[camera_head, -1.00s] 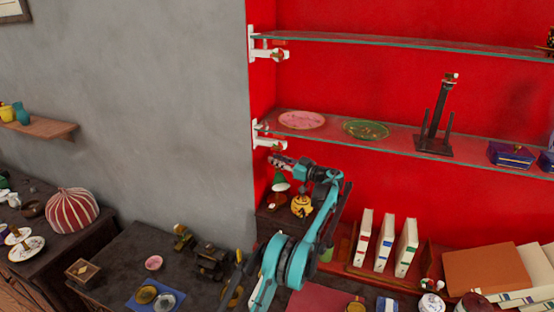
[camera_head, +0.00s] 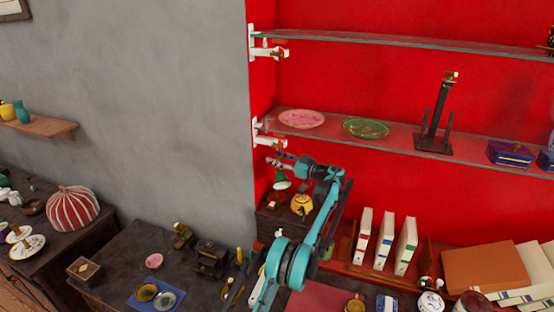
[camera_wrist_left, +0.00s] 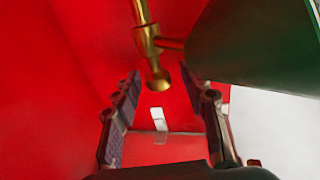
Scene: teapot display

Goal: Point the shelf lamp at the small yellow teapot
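The shelf lamp's green shade (camera_head: 281,176), with a pale underside, hangs below the lower glass shelf at the left of the red alcove. In the left wrist view the shade (camera_wrist_left: 260,45) fills the upper right, with a brass stem and knob (camera_wrist_left: 157,75) beside it. The small yellow teapot (camera_head: 301,204) stands on a dark box just below and right of the shade. My left gripper (camera_head: 280,160) is at the lamp, just above the shade. In the wrist view its fingers (camera_wrist_left: 162,88) are apart, with the knob's end between them in the picture; contact cannot be told. My right gripper is not in view.
The lower glass shelf (camera_head: 400,143) runs close above my left arm, bearing plates and a dark stand (camera_head: 433,130). White books (camera_head: 385,240) stand right of my arm. A crowded dark table (camera_head: 120,245) lies below, at left.

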